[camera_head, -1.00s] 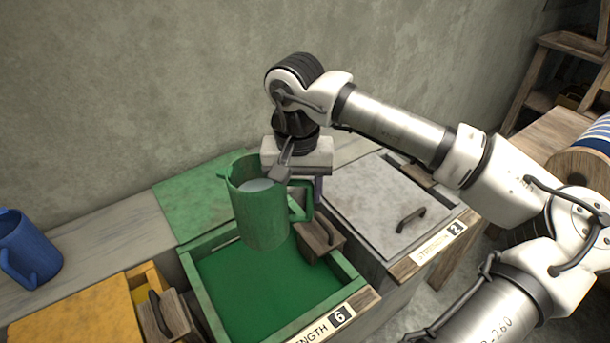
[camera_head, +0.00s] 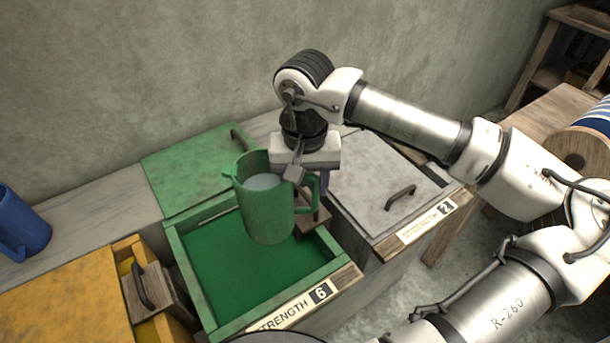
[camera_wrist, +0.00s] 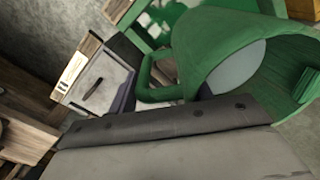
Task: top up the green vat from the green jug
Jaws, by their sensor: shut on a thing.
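The green jug (camera_head: 268,217) is held above the open green vat (camera_head: 180,270), near upright, with grey-looking liquid inside. The vat holds dark green liquid and its label reads STRENGTH 6. My gripper (camera_head: 297,176) is shut on the jug at its handle side; the exact grip is partly hidden. In the wrist view the jug (camera_wrist: 205,50) fills the upper right, with its handle to the left and the pale liquid inside. No stream from the jug is visible.
A green lid (camera_head: 195,170) lies behind the vat. A yellow vat with a lid (camera_head: 70,300) is at left, a grey-lidded vat (camera_head: 375,190) marked 2 at right. A wall rises behind.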

